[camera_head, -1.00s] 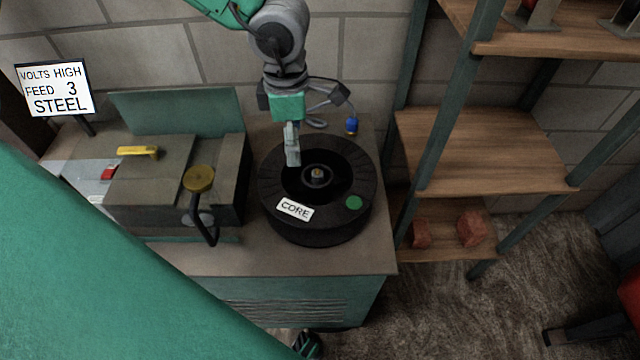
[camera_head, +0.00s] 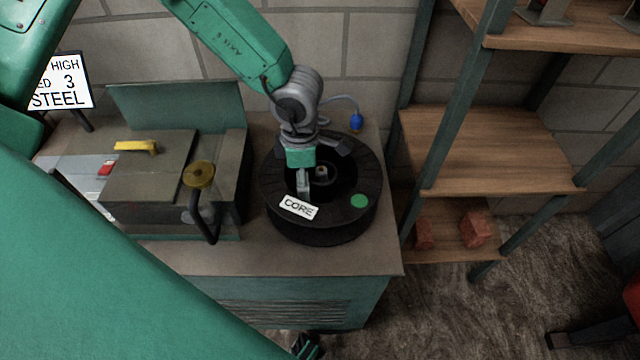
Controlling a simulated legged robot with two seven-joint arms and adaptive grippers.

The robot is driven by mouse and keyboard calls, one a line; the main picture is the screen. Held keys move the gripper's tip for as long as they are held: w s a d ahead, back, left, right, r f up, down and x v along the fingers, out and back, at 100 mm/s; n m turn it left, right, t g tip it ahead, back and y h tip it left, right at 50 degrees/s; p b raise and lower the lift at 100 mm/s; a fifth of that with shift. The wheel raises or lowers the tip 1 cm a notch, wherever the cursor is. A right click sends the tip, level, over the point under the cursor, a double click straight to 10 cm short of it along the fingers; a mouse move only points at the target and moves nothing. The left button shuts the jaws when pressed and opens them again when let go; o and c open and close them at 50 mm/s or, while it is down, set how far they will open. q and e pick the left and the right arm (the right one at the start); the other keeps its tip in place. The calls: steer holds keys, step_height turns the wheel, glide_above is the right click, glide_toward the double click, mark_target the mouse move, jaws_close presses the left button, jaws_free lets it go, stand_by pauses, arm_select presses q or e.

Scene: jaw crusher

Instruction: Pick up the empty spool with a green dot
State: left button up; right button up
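The empty spool (camera_head: 278,175) is a wide black reel lying flat on the cabinet top. It has a green dot (camera_head: 359,201) at its front right and a white CORE label (camera_head: 299,206) at its front left. A small hub (camera_head: 321,174) shows in its hollow middle. My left gripper (camera_head: 316,170) is over the spool's middle with its fingers spread. One grey finger points down beside the hub, over the left part of the hollow. I cannot tell whether it touches the spool. The gripper hides part of the spool's back.
Left of the spool is a grey machine (camera_head: 150,170) with a brass-knobbed lever (camera_head: 198,174) close to the rim and a yellow handle (camera_head: 136,146). A blue plug (camera_head: 356,122) on a cable lies behind. Wooden shelves (camera_head: 490,150) stand right, with red blocks (camera_head: 476,229) low down.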

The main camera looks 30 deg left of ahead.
arm_select(q)
steer(key=shift+f, duration=0.45)
steer(key=shift+d+r, duration=0.15)
steer(key=shift+d, duration=0.15)
steer(key=shift+c, duration=0.4)
steer(key=shift+d, duration=0.2)
steer(key=c, duration=1.3)
steer(key=shift+a, duration=0.4)
jaws_close()
